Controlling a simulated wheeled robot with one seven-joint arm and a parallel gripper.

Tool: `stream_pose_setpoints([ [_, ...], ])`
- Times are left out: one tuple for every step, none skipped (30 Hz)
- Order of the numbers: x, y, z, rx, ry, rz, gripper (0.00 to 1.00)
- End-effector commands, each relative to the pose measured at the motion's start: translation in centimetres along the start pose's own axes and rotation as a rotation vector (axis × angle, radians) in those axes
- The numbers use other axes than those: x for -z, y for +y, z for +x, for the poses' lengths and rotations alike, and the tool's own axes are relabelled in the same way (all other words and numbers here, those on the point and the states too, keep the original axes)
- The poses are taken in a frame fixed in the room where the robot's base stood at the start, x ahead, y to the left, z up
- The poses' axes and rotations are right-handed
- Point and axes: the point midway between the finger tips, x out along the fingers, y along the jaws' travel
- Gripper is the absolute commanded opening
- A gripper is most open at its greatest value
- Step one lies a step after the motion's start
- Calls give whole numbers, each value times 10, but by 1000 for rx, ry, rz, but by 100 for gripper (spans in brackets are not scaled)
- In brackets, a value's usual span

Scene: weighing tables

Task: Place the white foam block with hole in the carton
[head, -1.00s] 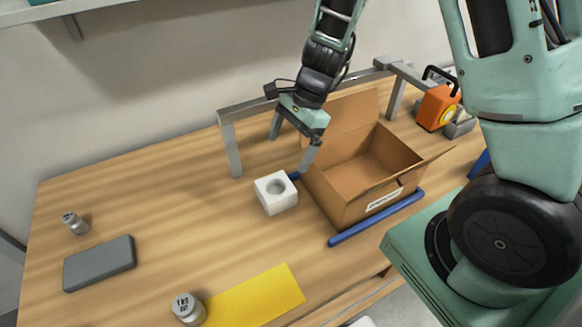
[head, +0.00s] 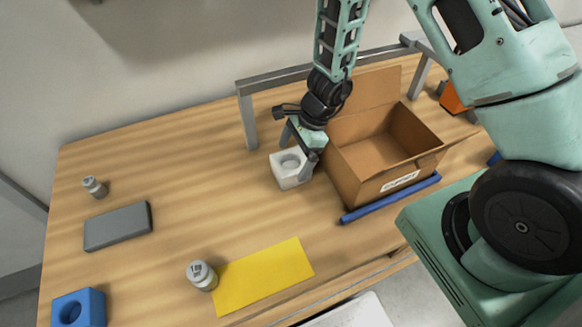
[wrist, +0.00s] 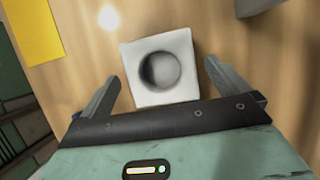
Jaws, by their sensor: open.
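The white foam block with a round hole (head: 287,171) rests on the wooden table, just left of the carton. My gripper (head: 296,158) is down at the block, and one finger hides part of its right side in the head view. In the wrist view the block (wrist: 160,66) lies between and a little beyond the open fingers of my gripper (wrist: 160,82), with a gap on each side. The open brown carton (head: 365,181) stands to the right, flaps out, and looks empty inside.
A grey metal frame (head: 247,121) stands behind the block and carton. A blue bar (head: 390,198) lies along the carton's front. A yellow sheet (head: 262,275), metal weights (head: 201,275), a grey slab (head: 117,226) and a blue block with a hole (head: 90,308) lie to the left.

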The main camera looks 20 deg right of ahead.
Motion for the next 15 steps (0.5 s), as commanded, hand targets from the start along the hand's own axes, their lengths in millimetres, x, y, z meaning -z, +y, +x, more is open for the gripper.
stream_pose_setpoints([
  [0, 1, 5, -5, 1, 1, 100],
  [0, 1, 8, -5, 1, 1, 100],
  [1, 1, 14, -5, 1, 1, 100],
  [1, 1, 17, -5, 1, 1, 100],
  [1, 1, 21, -5, 1, 0, 100],
  [2, 1, 26, -5, 1, 0, 100],
  [2, 1, 30, -6, 1, 0, 100],
  [2, 1, 34, -5, 1, 0, 100],
  [2, 0, 38, -4, 1, -1, 100],
  [2, 0, 41, -4, 1, 0, 100],
  [2, 0, 43, -4, 1, -1, 100],
  [2, 0, 45, -3, 1, -1, 100],
  [2, 0, 46, -2, 1, 0, 100],
  [2, 0, 47, -2, 1, 0, 100],
  [2, 0, 47, -2, 1, 0, 100],
])
